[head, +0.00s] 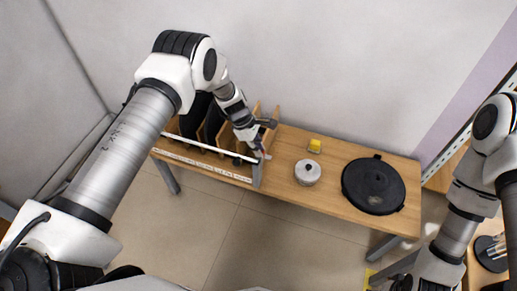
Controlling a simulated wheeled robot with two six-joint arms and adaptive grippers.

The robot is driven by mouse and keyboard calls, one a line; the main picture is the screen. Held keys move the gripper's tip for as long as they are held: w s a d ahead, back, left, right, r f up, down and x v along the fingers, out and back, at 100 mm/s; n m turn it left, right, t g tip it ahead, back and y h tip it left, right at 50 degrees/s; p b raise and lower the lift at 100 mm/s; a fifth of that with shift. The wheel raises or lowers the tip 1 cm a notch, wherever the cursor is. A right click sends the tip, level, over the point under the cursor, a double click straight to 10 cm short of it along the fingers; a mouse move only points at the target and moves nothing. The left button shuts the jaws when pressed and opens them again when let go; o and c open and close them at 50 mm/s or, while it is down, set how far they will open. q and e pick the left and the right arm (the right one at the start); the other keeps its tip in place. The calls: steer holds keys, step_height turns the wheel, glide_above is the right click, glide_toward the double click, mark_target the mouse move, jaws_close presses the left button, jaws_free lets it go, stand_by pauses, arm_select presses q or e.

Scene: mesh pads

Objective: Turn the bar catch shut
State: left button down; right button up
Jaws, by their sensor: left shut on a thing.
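A wooden rack (276,115) with upright dividers stands at the left of the bench, with dark flat items in its slots. A white bar (205,146) runs across its front to a grey end post (257,174). The bar catch is at the right end of the bar, mostly hidden by my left gripper (261,151). That gripper points down and is shut on the catch by the post. The catch's exact angle is too small to tell. My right gripper (405,284) is low at the bottom right, partly cut off, away from the rack.
On the wooden bench (330,186) stand a white round pot with a knob (307,172), a small yellow block (315,146) and a black round lid-like disc (374,186). A wall runs behind. Shelving stands at the right edge.

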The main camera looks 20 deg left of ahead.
arm_select(q)
steer(key=m+b, duration=0.1)
steer(key=m+g+b, duration=0.1)
steer(key=m+b, duration=0.2)
steer(key=shift+w+f+g+b, duration=0.1)
steer(key=shift+f+g+b, duration=0.15)
steer(key=shift+g+b, duration=0.1)
steer(key=m+g+y+b, duration=0.1)
steer(key=m+b, duration=0.1)
steer(key=m, duration=0.2)
steer(key=shift+b, duration=0.35)
steer(key=m+b, duration=0.1)
steer(key=m, duration=0.1)
steer(key=m+g+y+b, duration=0.1)
steer(key=m, duration=0.1)
steer(key=shift+r+m+y, duration=0.15)
steer(key=shift+m+y, duration=0.15)
steer(key=m+b, duration=0.1)
steer(key=m, duration=0.1)
steer(key=shift+m+g+y, duration=0.25)
steer(key=shift+m+y, duration=0.05)
steer(key=shift+y, duration=0.1)
steer(key=shift+r+m+y, duration=0.15)
steer(key=shift+m+y, duration=0.45)
steer(key=shift+m, duration=0.8)
steer(key=c, duration=1.2)
jaws_free()
